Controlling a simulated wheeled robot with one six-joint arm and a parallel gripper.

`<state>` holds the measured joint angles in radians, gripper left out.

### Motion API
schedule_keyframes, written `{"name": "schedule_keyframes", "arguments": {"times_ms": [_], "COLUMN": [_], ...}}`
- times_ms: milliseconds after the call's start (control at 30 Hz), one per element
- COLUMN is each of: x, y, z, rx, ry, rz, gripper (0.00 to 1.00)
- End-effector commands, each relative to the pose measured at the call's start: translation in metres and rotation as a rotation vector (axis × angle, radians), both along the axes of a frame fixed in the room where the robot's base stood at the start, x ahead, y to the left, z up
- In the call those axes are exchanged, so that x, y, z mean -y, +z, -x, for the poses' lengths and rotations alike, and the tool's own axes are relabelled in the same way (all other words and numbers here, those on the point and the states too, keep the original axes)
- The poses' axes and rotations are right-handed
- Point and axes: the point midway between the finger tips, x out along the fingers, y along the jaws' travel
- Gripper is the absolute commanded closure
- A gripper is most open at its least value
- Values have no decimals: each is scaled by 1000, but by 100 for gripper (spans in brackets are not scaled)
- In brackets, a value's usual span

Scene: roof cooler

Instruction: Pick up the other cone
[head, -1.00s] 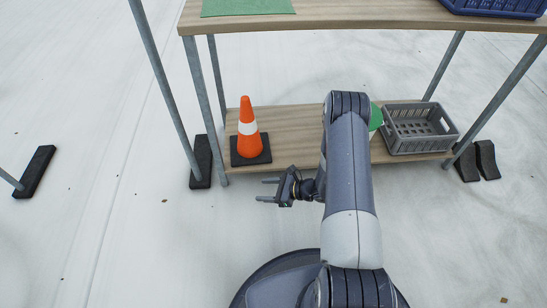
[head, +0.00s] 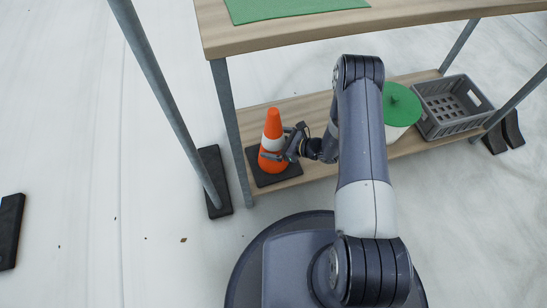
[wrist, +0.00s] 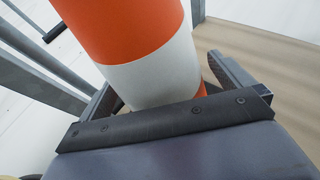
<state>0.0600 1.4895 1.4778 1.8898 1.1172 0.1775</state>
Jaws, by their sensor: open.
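An orange cone (head: 273,126) with a white band and a black square base stands upright on the lower wooden shelf, at its left end. My gripper (head: 279,148) is open at the cone's white band, with its fingers on either side of it. In the wrist view the cone (wrist: 135,45) fills the space between the two fingers (wrist: 158,88), which look apart from its surface, though contact is hard to judge. The cone's tip and base are outside the wrist view.
A white container with a green lid (head: 401,104) and a grey crate (head: 452,107) stand farther right on the lower shelf (head: 313,108). A metal leg (head: 231,135) rises close left of the cone.

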Motion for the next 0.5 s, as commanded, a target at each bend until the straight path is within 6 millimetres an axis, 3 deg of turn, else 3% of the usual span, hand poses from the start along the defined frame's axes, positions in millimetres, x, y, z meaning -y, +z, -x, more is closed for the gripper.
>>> {"name": "schedule_keyframes", "arguments": {"times_ms": [300,500], "x": [-7,-7], "y": [-3,-3], "z": [-3,-3], "rx": [-1,-1], "ry": [-2,-2], "rz": [-1,-1], "gripper": [0,16]}}
